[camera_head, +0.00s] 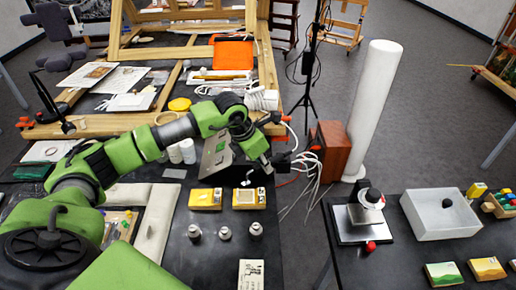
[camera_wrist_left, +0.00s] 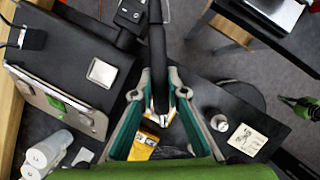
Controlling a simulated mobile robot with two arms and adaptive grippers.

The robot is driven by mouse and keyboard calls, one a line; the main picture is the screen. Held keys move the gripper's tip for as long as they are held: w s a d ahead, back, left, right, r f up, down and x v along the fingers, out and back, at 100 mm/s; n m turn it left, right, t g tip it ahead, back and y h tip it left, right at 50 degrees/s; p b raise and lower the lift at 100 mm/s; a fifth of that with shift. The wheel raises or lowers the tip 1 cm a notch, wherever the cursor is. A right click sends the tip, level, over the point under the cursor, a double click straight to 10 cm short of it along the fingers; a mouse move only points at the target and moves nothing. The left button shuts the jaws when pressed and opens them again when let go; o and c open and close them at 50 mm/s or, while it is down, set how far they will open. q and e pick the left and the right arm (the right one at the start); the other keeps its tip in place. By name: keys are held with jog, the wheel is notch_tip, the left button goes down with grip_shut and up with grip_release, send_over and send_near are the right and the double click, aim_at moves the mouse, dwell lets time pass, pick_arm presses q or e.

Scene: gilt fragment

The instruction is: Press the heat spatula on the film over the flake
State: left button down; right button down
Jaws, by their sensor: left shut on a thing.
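My left gripper (camera_head: 274,160) reaches over the dark table from the left, with its fingers pointing right in the head view. In the left wrist view its two teal fingers (camera_wrist_left: 166,108) are shut on a black rod-like handle, which looks like the heat spatula (camera_wrist_left: 157,55). The handle runs away from the fingers toward the top of that view. In the head view the held tool is small and dark (camera_head: 284,160), and its tip cannot be made out. I cannot pick out the film or the flake in either view.
A thin grey panel with a green patch (camera_head: 216,156) stands beside my left wrist. A white column (camera_head: 374,110) stands beyond.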

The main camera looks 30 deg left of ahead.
pick_arm(q)
jog(key=shift+s+f, duration=0.15)
jog(key=shift+f, duration=0.05)
dwell(0.4)
jog(key=shift+f+b, duration=0.1)
jog(key=shift+b, duration=0.2)
notch_tip(320, 180, down, 5)
jog(key=b, duration=0.4)
jog(key=shift+f+b, duration=0.1)
jog(key=shift+b, duration=0.2)
jog(key=shift+f, duration=0.15)
jog(key=shift+b, duration=0.45)
dwell(0.4)
jog(key=shift+f, duration=0.15)
dwell(0.7)
